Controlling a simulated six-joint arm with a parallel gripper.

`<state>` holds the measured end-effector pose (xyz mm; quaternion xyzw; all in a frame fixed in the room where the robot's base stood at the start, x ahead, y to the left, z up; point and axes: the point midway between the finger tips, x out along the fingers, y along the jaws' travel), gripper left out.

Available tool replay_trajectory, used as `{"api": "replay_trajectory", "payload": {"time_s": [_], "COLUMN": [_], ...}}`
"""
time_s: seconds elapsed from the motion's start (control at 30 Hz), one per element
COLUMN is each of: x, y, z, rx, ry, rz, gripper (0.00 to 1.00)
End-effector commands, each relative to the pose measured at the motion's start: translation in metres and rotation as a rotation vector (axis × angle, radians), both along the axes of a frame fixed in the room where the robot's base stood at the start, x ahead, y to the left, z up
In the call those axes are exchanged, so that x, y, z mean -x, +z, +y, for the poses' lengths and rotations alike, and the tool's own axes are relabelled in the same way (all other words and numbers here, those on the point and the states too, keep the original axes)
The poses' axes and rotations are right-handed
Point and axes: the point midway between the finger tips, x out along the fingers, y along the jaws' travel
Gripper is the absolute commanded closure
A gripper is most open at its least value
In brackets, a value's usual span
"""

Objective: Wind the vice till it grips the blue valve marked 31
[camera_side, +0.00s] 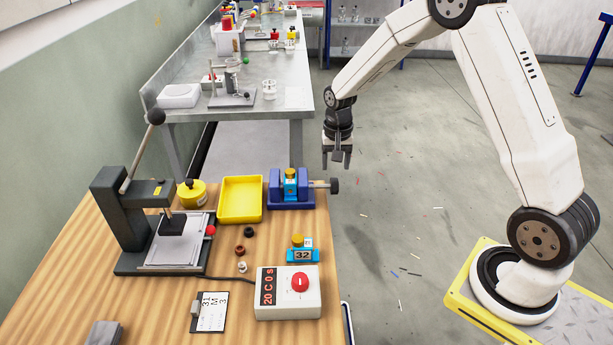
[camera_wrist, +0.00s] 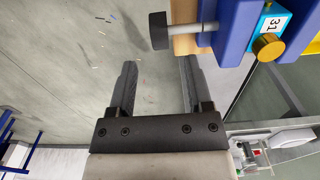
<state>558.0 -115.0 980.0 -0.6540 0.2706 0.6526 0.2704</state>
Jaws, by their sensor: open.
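The blue vice (camera_side: 274,203) stands at the back right edge of the wooden table. Its handle, a grey screw with a black knob (camera_side: 334,186), sticks out to the right past the table edge; the knob also shows in the wrist view (camera_wrist: 159,31). The light-blue valve (camera_side: 290,188) with a brass cap sits between the vice jaws; its label 31 is readable in the wrist view (camera_wrist: 275,24). I cannot tell whether the jaws touch it. My gripper (camera_side: 337,163) is open and empty, pointing down, above and beyond the knob and off the table's edge.
Another blue valve marked 32 (camera_side: 302,255) lies in front of the vice. A yellow tray (camera_side: 240,199) stands just left of it. A control box with a red button (camera_side: 288,292) and a lever press (camera_side: 124,215) are on the table.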

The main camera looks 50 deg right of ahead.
Motion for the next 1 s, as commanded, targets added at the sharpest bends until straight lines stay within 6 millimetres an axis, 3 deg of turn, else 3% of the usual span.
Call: {"api": "replay_trajectory", "payload": {"time_s": [0.6, 1.0], "x": [0.001, 0.000], "y": [-0.064, -0.074], "z": [0.000, 0.000], "rx": [-0.002, -0.002], "ry": [0.000, 0.000], "rz": [0.002, 0.001], "gripper": [0.35, 0.35]}}
